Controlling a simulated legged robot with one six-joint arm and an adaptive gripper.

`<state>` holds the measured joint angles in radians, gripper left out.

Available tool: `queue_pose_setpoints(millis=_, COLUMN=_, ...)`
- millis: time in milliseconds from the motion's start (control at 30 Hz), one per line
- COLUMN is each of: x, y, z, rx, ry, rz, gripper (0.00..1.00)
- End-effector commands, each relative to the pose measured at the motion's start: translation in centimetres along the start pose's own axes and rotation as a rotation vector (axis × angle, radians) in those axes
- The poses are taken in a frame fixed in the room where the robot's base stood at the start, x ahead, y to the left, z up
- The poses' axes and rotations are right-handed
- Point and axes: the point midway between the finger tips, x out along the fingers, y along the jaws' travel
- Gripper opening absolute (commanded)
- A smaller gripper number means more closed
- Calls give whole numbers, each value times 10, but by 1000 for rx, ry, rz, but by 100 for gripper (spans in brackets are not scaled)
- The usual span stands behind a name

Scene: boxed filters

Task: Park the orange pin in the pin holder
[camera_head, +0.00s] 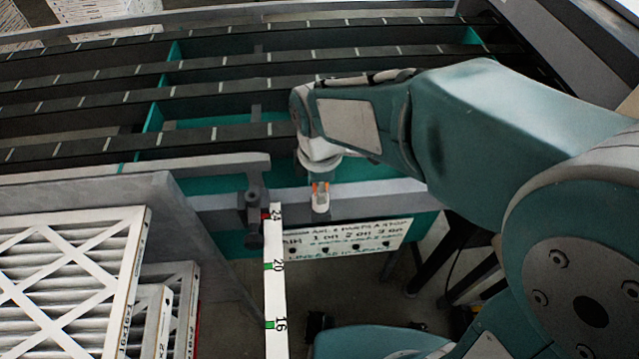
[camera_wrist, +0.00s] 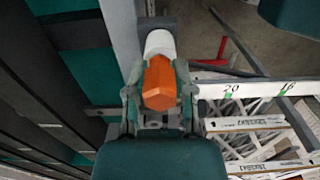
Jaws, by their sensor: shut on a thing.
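The orange pin (camera_wrist: 160,82) shows in the wrist view as a faceted orange block between the two fingers of my gripper (camera_wrist: 160,92). The fingers are shut on it. A white rounded piece (camera_wrist: 160,43) lies just beyond the orange, in line with it; I cannot tell whether it is part of the pin or a separate holder. In the head view my gripper (camera_head: 320,186) points down at the grey front rail, with a little orange and the pale rounded piece (camera_head: 320,204) at its tip. I cannot make out the pin holder for certain.
A dark clamp (camera_head: 252,212) on the rail stands left of my gripper, beside a white measuring strip (camera_head: 276,300). A lettered sign (camera_head: 345,240) hangs below the rail. Boxed filters (camera_head: 65,280) stand at the lower left. Dark slats (camera_head: 220,95) lie behind.

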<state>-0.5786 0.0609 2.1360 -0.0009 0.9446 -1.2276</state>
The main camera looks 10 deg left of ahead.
Motion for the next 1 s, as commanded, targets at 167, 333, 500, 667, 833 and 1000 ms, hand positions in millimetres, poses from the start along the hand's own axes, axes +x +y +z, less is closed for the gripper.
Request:
queue_pose_setpoints(millis=167, x=4, y=0, z=0, rx=0, ry=0, rz=0, gripper=0)
queue_pose_setpoints(millis=333, x=5, y=0, z=0, rx=0, ry=0, rz=0, gripper=72)
queue_pose_setpoints(millis=500, x=5, y=0, z=0, rx=0, ry=0, rz=0, gripper=72)
queue_pose_setpoints(millis=667, x=5, y=0, z=0, rx=0, ry=0, rz=0, gripper=72)
queue_pose_setpoints(millis=833, x=-4, y=0, z=0, rx=0, ry=1, rz=2, gripper=72)
queue_pose_setpoints(millis=1000, x=-36, y=1, z=-1, rx=0, ry=2, rz=6, gripper=72)
